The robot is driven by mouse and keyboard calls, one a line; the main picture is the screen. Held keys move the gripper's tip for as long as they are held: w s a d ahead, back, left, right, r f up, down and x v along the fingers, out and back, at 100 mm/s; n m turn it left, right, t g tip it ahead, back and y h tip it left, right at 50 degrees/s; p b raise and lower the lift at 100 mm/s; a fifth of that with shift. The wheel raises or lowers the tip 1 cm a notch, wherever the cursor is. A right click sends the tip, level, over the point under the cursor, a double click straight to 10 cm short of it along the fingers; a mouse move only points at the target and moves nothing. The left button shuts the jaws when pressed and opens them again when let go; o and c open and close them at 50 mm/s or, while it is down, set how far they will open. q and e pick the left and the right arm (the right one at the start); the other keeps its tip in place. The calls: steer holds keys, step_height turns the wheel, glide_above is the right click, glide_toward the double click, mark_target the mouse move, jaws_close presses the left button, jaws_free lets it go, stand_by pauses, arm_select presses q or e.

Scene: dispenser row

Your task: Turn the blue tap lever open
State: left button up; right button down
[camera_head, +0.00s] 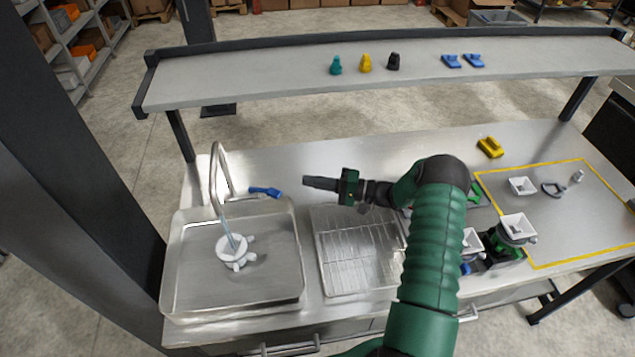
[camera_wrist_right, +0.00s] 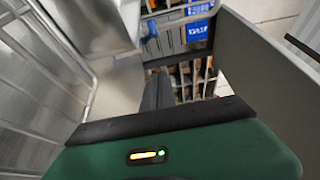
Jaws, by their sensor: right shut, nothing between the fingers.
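The blue tap lever (camera_head: 265,191) sticks out to the right of the tall curved metal tap (camera_head: 215,175) at the back of the sink (camera_head: 185,285). A thin bluish stream (camera_head: 230,232) runs from the spout down to a white part (camera_head: 235,251) in the sink. My right gripper (camera_head: 306,183) is shut and empty. Its fingers point left toward the lever, with a small gap between tips and lever. My left gripper is not in view.
A wire drying rack (camera_head: 350,255) lies right of the sink, under my right arm. A raised shelf (camera_head: 270,75) with small coloured parts spans the back. The counter behind my gripper is clear.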

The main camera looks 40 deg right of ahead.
mark_target(264, 192)
arm_select(q)
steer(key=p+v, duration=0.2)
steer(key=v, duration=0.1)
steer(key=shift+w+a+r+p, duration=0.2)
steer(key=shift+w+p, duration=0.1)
steer(key=shift+p, duration=0.1)
arm_select(e)
steer(key=w+a, duration=0.2)
steer(key=a, duration=0.4)
steer(key=shift+a, duration=0.3)
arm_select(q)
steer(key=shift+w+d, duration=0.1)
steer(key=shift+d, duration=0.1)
arm_select(e)
steer(key=shift+d, duration=0.1)
